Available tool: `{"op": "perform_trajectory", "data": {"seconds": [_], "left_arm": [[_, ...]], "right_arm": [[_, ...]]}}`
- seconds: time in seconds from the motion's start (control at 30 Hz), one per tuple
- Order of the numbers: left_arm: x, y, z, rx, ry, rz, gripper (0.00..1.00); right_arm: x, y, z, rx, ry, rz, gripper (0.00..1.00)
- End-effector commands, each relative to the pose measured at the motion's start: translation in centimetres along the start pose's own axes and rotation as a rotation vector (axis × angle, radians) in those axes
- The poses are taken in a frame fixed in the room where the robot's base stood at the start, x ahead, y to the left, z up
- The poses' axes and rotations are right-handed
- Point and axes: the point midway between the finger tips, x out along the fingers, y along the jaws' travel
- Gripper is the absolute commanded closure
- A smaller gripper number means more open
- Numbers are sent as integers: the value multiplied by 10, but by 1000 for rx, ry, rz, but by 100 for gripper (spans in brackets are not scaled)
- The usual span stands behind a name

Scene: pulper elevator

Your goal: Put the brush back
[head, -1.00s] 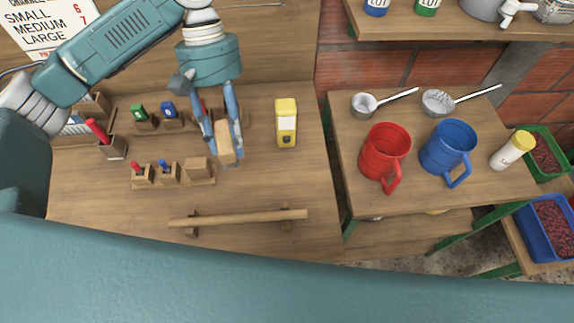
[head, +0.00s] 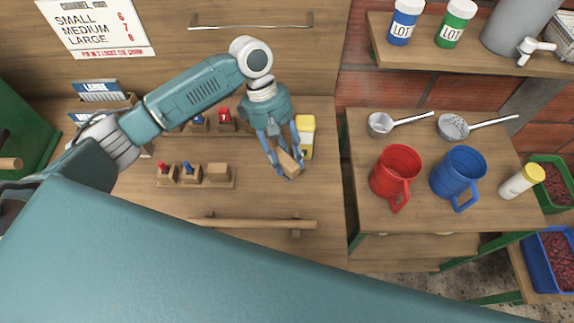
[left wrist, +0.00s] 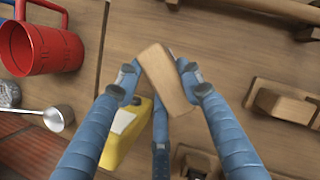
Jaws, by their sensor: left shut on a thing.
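My left gripper (head: 285,163) is shut on a pale wooden block-shaped piece (head: 289,164), which I take to be the brush; no bristles show. The gripper is over the workbench, in front of the yellow box (head: 306,132). A low wooden rack (head: 205,184) to the left has a red-topped and a blue-topped piece in small holders and a plain wooden block (head: 217,172). My right gripper is not in view.
A wooden rail (head: 255,223) runs along the bench front. Red (head: 225,117) and blue (head: 197,121) pieces stand in holders behind. The right table carries a red mug (head: 394,172), a blue mug (head: 458,174) and two ladles. Bare bench lies between rack and rail.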

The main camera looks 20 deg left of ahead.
Motion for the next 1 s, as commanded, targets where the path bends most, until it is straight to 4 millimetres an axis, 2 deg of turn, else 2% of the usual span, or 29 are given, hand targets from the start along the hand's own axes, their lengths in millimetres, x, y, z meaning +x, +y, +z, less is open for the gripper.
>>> {"op": "perform_trajectory", "data": {"seconds": [0.17, 0.43, 0.87, 0.9, 0.97, 1.0], "left_arm": [[14, 0, -5, 0, -2, 0, 87], [48, 0, -19, 0, -2, 0, 87], [53, 0, -22, 1, -1, 2, 87], [54, 1, -22, 2, -1, 2, 57], [54, 0, -22, 2, -1, 2, 45], [54, 0, -22, 2, -1, 2, 44]], "right_arm": [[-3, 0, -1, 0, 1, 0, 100], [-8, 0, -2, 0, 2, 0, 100], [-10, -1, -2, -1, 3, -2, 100], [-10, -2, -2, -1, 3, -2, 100], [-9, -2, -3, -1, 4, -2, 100], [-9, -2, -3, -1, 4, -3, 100]]}}
